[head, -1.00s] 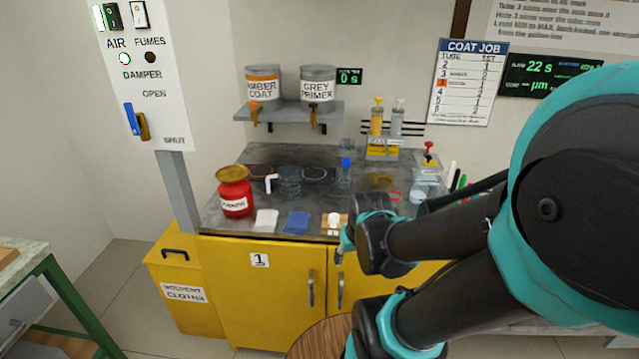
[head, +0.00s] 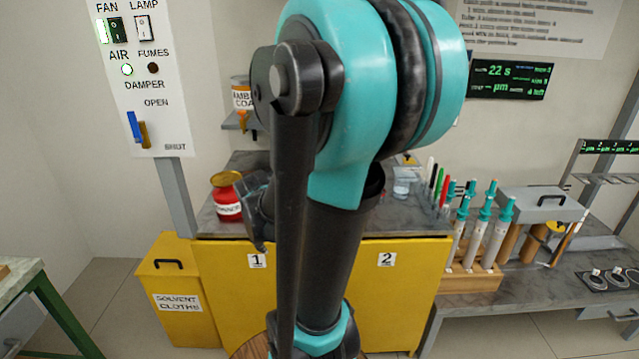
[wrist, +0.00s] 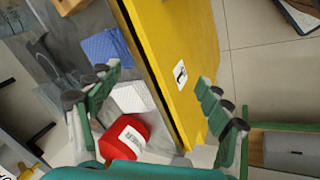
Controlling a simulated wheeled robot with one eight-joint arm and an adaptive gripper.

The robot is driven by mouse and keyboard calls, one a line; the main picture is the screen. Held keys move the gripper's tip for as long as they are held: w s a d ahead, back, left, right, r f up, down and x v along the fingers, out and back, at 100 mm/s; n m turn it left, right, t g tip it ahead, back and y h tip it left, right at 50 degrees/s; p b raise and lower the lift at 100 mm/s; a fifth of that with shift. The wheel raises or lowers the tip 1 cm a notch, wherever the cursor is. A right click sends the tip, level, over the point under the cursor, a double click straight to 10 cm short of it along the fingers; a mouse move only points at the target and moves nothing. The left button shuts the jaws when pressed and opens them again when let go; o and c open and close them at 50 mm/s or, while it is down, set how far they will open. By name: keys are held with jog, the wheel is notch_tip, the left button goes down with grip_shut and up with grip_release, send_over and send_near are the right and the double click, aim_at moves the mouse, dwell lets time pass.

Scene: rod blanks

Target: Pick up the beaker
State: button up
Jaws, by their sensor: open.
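A clear glass vessel (head: 402,188), perhaps the beaker, stands on the bench to the right of my arm in the head view. I cannot tell for sure that it is the beaker. The middle of the bench is hidden behind my arm. My gripper (wrist: 155,98) is open and empty in the wrist view, its fingers wide apart. It is above the bench's front edge, near the red tin (wrist: 124,137), a white cloth (wrist: 132,97) and a blue cloth (wrist: 105,48). In the head view my gripper is partly hidden, just right of the red tin (head: 227,197).
The yellow cabinet (head: 222,285) stands below the bench, with a solvent cloths bin (head: 178,305) at its left. A grey post (head: 176,195) rises by the bench's left end. Pens and a rack of teal-topped tubes (head: 483,235) stand to the right.

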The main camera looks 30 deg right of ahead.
jog(key=w+d+r+n+h, duration=0.25)
jog(key=w+d+n, duration=0.3)
jog(key=d, duration=0.35)
jog(key=w+d+r+n+g+h, duration=0.1)
jog(key=w+d+r+n+h, duration=0.1)
jog(key=w+d+n+h, duration=0.45)
jog(key=w+d+r+n, duration=0.35)
jog(key=w+d, duration=0.35)
jog(key=d, duration=0.5)
notch_tip(320, 180, down, 8)
jog(key=shift+r, duration=0.25)
jog(key=shift+x, duration=3.75)
jog(key=shift+s, duration=0.1)
jog(key=shift+c, duration=0.3)
jog(key=shift+r, duration=0.1)
jog(key=c, duration=1.1)
